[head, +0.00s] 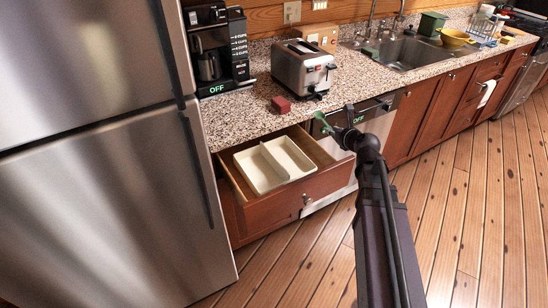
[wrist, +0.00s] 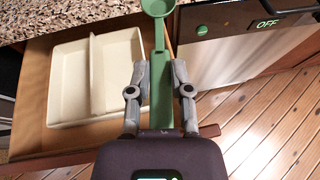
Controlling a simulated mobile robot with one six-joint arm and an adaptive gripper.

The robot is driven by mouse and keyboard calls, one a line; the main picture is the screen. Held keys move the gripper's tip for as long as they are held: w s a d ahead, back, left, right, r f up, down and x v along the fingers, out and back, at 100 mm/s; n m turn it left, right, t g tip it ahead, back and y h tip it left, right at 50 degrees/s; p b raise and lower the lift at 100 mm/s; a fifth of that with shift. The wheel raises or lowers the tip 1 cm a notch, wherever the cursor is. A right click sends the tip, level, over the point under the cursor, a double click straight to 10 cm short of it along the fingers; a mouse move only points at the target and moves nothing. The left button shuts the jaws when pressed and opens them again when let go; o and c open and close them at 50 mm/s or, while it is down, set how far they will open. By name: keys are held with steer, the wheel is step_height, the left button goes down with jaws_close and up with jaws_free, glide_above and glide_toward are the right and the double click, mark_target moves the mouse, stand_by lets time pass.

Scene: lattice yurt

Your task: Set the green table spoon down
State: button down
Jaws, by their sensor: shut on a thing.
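The green table spoon (wrist: 161,75) is held between the fingers of my gripper (wrist: 160,88) in the wrist view, its bowl pointing away from the gripper. In the head view the spoon (head: 321,119) shows small at the end of my arm, and my gripper (head: 338,128) is shut on it near the counter's front edge. The spoon is above the right side of the open drawer, near the dishwasher, apart from the tray. The gripper hides part of the handle.
An open wooden drawer (head: 318,186) holds a cream two-compartment tray (head: 249,176), which looks empty. A steel fridge (head: 100,190) stands left; floor is clear at right.

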steer(key=shift+w+a+n+y, duration=0.25)
steer(key=shift+a+n+y, duration=0.05)
steer(key=shift+a, duration=0.15)
steer(key=a+r+n+g+y+p, duration=0.2)
steer(key=a+n+g+y, duration=0.2)
steer(key=a, duration=0.5)
steer(key=shift+w+n+g+y, duration=0.45)
steer(key=shift+n+y, duration=0.25)
steer(key=shift+n, duration=0.3)
steer(key=shift+f, duration=0.15)
step_height(320, 180, down, 14)
steer(key=b, duration=1.5)
steer(key=shift+w+a+r+p, duration=0.1)
steer(key=shift+w+a+p, duration=0.1)
steer(key=shift+w+a, duration=0.3)
steer(key=shift+w+a+r+p, duration=0.15)
steer(key=shift+w+a, duration=0.1)
steer(key=shift+a, duration=0.4)
steer(key=shift+w+a+p, duration=0.2)
steer(key=shift+w+a, duration=0.15)
steer(key=shift+a, duration=0.25)
